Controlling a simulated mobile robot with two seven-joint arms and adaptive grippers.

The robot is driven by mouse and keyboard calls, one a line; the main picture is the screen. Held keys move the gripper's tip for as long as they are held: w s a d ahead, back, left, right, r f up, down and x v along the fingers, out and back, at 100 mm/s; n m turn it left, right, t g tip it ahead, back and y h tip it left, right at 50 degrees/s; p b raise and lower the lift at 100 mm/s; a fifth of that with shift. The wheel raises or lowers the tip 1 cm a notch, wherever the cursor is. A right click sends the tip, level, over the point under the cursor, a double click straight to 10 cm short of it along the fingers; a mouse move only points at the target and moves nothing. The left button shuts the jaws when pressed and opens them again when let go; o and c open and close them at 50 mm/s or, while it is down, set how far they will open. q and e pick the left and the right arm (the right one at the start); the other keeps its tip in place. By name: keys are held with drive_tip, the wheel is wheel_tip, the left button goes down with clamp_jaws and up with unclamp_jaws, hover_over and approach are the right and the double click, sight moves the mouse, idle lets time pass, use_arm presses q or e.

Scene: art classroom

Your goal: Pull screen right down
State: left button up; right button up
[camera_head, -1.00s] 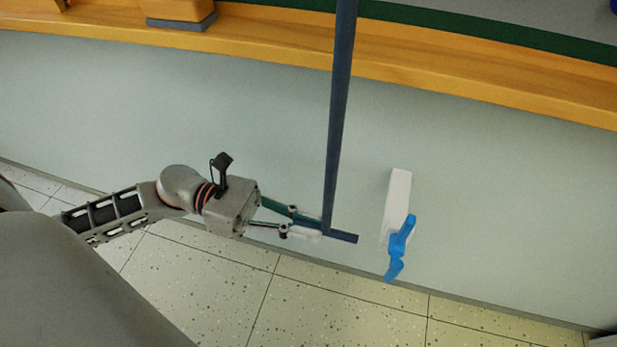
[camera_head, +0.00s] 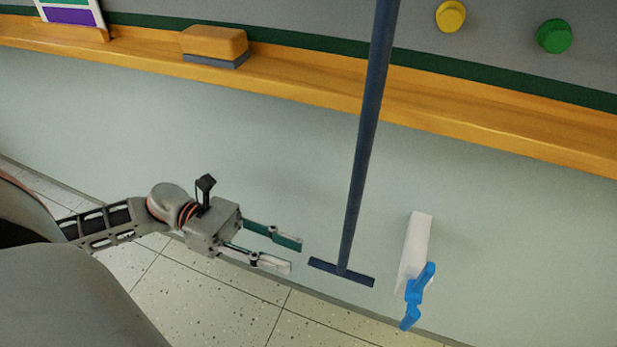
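The screen's pull rod (camera_head: 366,150) is a dark blue-grey bar that hangs down from the top of the view. It ends in a short crossbar handle (camera_head: 341,272), in front of the wall. The screen itself is not in view. My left gripper (camera_head: 296,256) is open and empty. Its fingertips point at the left end of the crossbar, with a small gap between them and it. My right gripper is not in view.
A white block with a blue lever (camera_head: 416,295) is on the wall to the right of the crossbar. A wooden ledge (camera_head: 300,88) crosses above, with an eraser (camera_head: 214,44) on it. Yellow (camera_head: 451,16) and green (camera_head: 553,36) round magnets are on the board.

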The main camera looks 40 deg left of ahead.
use_arm(q)
drive_tip(key=shift+v, duration=2.25)
